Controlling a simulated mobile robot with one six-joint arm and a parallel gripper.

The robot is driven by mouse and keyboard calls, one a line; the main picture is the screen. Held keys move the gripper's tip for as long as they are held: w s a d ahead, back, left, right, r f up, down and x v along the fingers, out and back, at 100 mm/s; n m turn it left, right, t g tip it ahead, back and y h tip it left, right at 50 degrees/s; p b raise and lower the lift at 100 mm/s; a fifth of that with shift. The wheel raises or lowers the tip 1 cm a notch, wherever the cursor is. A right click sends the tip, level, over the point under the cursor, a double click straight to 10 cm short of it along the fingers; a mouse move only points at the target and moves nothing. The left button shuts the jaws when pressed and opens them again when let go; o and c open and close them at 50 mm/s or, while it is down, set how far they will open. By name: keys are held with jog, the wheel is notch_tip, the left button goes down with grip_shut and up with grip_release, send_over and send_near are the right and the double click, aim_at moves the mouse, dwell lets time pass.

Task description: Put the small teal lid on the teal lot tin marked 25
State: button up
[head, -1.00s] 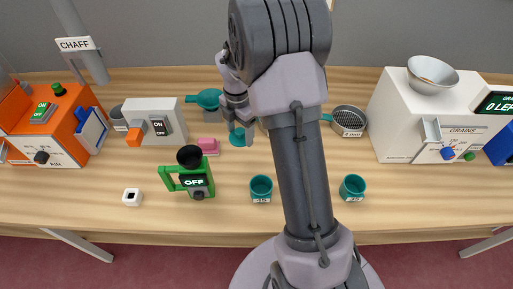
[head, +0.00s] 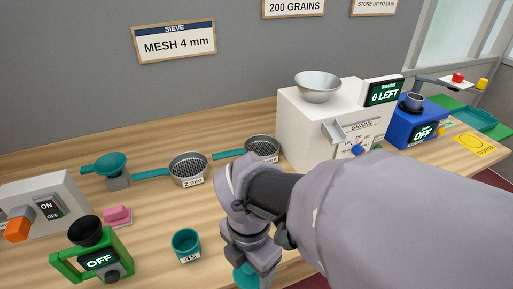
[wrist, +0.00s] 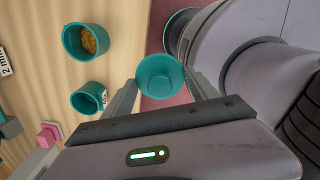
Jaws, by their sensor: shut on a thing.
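My gripper (wrist: 160,82) is shut on a round teal piece (wrist: 159,72), which I take to be the small teal lid. It shows cup-like between the fingertips in the wrist view and partly at the bottom of the head view (head: 244,277). A teal tin (head: 186,244) with a white label stands upright on the table, left of my gripper; it also shows in the wrist view (wrist: 86,99). Its label is too blurred to read surely. A second teal tin (wrist: 72,42), holding golden grains, stands beyond it; my arm hides it in the head view.
A green tool (head: 95,255) reading OFF and a pink block (head: 117,214) are at left. Two sieves (head: 188,167) (head: 262,148) and a teal scoop (head: 110,163) lie behind. A white grain counter (head: 300,135) and blue machine (head: 415,125) stand at the back right.

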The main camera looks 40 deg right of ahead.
jog(key=w+d+f+p, duration=0.1)
jog(key=w+d, duration=0.1)
jog(key=w, duration=0.2)
jog(key=w+d+f+p, duration=0.1)
jog(key=w+d+f, duration=0.1)
jog(key=w, duration=0.3)
jog(key=w+d+f+p, duration=0.1)
jog(key=w+d+f, duration=0.1)
jog(key=w, duration=0.3)
jog(key=shift+w+d+f+p, duration=0.1)
jog(key=shift+d+f+p, duration=0.1)
jog(key=shift+p, duration=0.2)
jog(key=shift+r, duration=0.15)
jog(key=shift+f, duration=0.2)
jog(key=o, duration=1.3)
jog(key=shift+r, duration=0.1)
